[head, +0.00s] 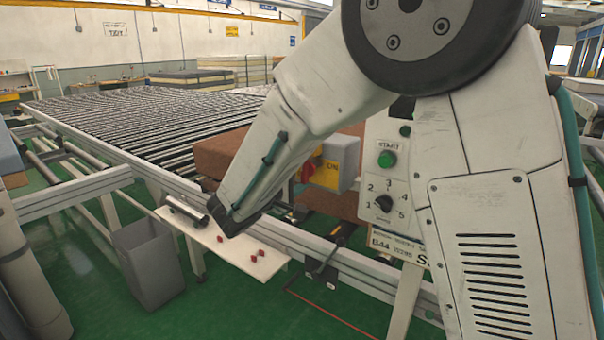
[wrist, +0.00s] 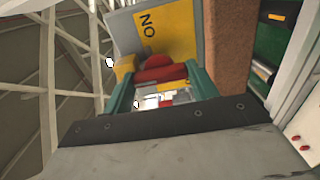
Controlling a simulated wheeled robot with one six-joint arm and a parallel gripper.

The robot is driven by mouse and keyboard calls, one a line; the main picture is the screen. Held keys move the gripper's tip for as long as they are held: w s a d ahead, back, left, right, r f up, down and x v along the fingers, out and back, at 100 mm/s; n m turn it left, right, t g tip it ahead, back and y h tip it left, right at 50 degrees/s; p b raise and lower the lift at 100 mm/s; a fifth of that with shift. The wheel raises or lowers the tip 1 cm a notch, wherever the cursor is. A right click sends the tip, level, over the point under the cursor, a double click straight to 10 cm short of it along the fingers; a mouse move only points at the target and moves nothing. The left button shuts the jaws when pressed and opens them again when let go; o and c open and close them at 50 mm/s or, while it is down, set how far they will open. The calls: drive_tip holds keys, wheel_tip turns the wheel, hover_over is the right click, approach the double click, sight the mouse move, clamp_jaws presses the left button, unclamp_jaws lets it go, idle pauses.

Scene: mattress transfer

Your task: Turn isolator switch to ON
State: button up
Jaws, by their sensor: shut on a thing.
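The isolator switch is a grey box (head: 350,157) with a yellow plate (head: 328,173) marked ON and a red handle (head: 308,170), partly hidden by my arm in the head view. In the wrist view the yellow plate (wrist: 166,36) shows with its ON letters turned over, and the red handle (wrist: 158,68) stands in front of it. My gripper (wrist: 160,77) has its teal fingers on either side of the red handle and is shut on it. In the head view my arm hides the fingers. The handle's exact angle is unclear.
A control panel with a green START button (head: 386,159) and a numbered black dial (head: 384,203) stands right of the switch. A roller conveyor (head: 150,125) runs behind. A white shelf (head: 238,255) with red pieces and a grey bin (head: 150,265) are below.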

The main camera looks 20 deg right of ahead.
drive_tip(key=o, duration=1)
drive_tip(key=shift+a, duration=0.2)
drive_tip(key=shift+d, duration=0.15)
drive_tip(key=v, duration=0.8)
